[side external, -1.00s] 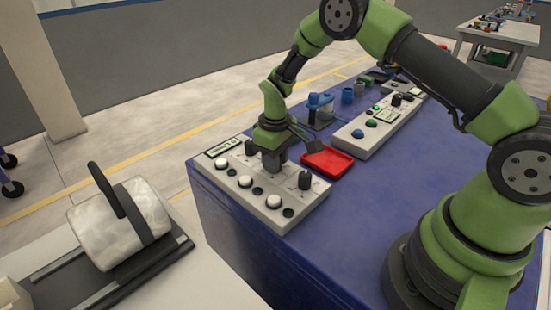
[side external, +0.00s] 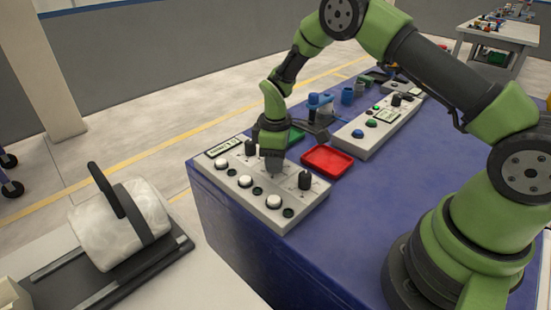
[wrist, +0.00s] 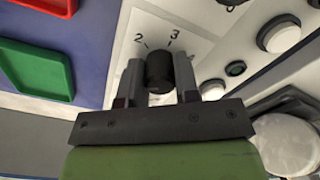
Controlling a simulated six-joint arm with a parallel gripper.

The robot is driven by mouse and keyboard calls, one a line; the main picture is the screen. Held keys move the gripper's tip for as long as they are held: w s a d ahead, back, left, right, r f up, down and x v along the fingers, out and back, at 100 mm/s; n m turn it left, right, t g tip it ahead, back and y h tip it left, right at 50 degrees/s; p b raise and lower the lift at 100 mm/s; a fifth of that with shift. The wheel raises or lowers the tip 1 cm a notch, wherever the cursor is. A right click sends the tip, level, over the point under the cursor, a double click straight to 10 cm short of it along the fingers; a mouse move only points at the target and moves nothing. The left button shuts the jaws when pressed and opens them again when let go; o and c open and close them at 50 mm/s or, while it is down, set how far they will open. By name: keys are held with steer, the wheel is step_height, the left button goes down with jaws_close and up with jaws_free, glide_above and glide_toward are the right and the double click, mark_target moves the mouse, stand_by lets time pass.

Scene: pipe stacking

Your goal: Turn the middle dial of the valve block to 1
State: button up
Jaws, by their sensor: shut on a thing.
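The valve block (side external: 233,181) is a pale box with a row of black dials, white round buttons and small dark buttons. The left dial (side external: 251,147) and right dial (side external: 304,180) stand clear of my gripper. My gripper (side external: 272,172) points down over the middle of the block and hides the middle dial in the side view. In the wrist view the middle dial (wrist: 159,70) sits between my two fingers (wrist: 158,82), which are shut on it. Printed marks 2 and 3 show beyond the dial. Mark 1 and the dial's pointer cannot be made out.
A red tray (side external: 327,160) lies close behind the block's right end, and a green tray (side external: 297,136) behind my gripper. A second control box (side external: 376,128) with coloured buttons stands farther back. The blue tabletop (side external: 360,200) is bare to the right.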

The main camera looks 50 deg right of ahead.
steer(key=o, duration=0.9)
step_height(320, 180, up, 10)
